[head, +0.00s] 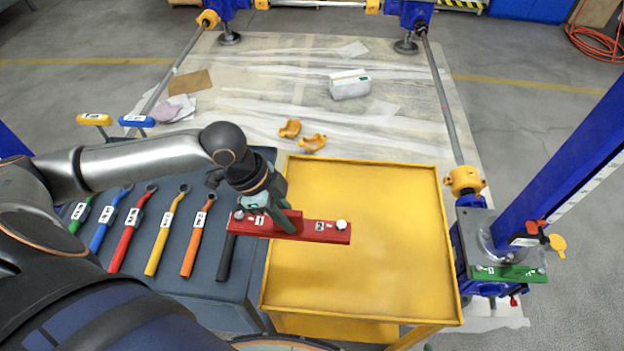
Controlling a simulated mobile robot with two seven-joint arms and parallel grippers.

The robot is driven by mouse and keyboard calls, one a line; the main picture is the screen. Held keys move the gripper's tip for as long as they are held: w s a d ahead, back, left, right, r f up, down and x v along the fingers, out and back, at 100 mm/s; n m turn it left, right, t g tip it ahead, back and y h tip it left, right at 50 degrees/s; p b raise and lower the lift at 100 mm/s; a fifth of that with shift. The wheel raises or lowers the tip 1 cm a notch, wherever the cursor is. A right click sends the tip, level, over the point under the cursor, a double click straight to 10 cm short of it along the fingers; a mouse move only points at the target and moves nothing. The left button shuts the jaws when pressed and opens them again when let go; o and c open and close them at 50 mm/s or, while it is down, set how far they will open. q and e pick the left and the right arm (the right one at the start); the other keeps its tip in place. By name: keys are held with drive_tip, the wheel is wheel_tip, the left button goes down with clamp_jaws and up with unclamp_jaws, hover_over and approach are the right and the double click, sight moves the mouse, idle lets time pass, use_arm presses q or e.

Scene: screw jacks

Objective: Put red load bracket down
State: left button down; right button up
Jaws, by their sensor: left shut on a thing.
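The red load bracket (325,231) is a flat red bar with pale round bolts and small labels. My left gripper (279,219) is shut on the left part of the bar. The bracket appears over the left half of the yellow cart top (370,285), with its left end reaching over the edge of the dark tool bench. I cannot tell the exact height of the gap beneath it. My right gripper is not in view.
The dark bench (205,290) on the left holds several coloured wrenches. A blue screw jack (565,165) with a green bracket (508,273) stands right of the cart. Two orange clamps (313,143) lie beyond the cart. The yellow top's right side is bare.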

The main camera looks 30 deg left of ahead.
sight(337, 224)
use_arm(q)
drive_tip(key=w+d+f, duration=0.1)
drive_tip(key=d, duration=0.1)
drive_tip(key=w+d+f, duration=0.1)
drive_tip(key=w+d, duration=0.1)
drive_tip(key=d, duration=0.1)
drive_tip(key=w+d+f, duration=0.2)
drive_tip(key=d, duration=0.1)
drive_tip(key=shift+w, duration=0.25)
drive_tip(key=shift+w+b+x, duration=0.15)
drive_tip(key=shift+w+x, duration=0.05)
drive_tip(key=shift+x, duration=1.4)
drive_tip(key=shift+w+b+x, duration=0.1)
drive_tip(key=shift+w+x, duration=0.1)
drive_tip(key=shift+x, duration=1.4)
drive_tip(key=shift+w+b+x, duration=0.15)
drive_tip(key=shift+x, duration=1.4)
drive_tip(key=c, duration=1.2)
unclamp_jaws()
drive_tip(key=shift+s+a+f, duration=0.1)
drive_tip(key=shift+f, duration=0.1)
drive_tip(key=shift+c, duration=0.2)
drive_tip(key=o, duration=0.4)
drive_tip(key=shift+o, duration=0.2)
drive_tip(key=shift+r, duration=0.1)
